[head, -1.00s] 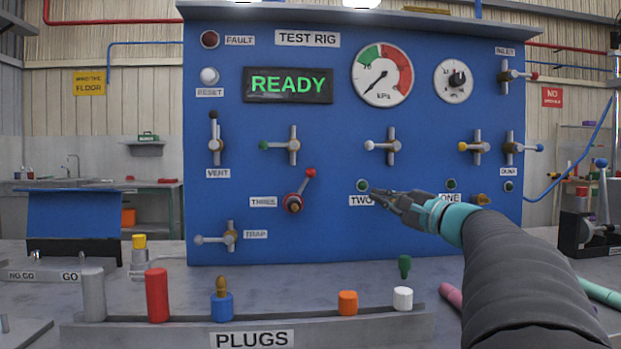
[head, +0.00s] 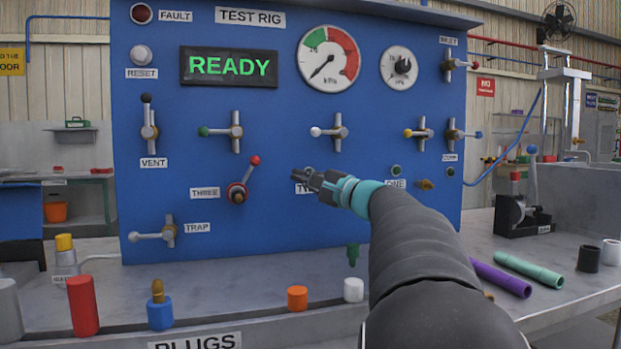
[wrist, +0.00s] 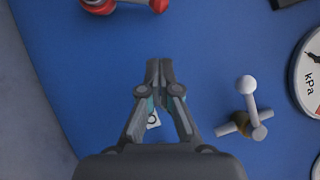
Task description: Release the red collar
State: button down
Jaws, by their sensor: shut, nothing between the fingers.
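The red collar (head: 237,192) sits around a port beside the THREE label on the blue test rig panel. A lever with a red knob (head: 254,160) rises from it, tilted up and right. In the wrist view, red parts of it (wrist: 98,5) show at the top edge, cut off by the frame. My gripper (head: 298,175) is shut and empty. It is in front of the TWO label, to the right of the collar and apart from it. In the wrist view, my closed fingertips (wrist: 160,66) point toward the top, with bare blue panel around them.
A white-knobbed valve (head: 328,132) is above my gripper and also shows in the wrist view (wrist: 246,112). The TRAP valve (head: 157,235) is lower left. A plug rack with several plugs stands in front. Purple (head: 500,279) and green (head: 528,270) tubes lie at right.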

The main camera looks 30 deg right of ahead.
aim_at(251, 170)
jog(key=w+a+r+p, duration=0.1)
jog(key=w+a+r, duration=0.1)
jog(key=w+a, duration=0.2)
jog(key=shift+x, duration=1.15)
jog(key=shift+a, duration=0.15)
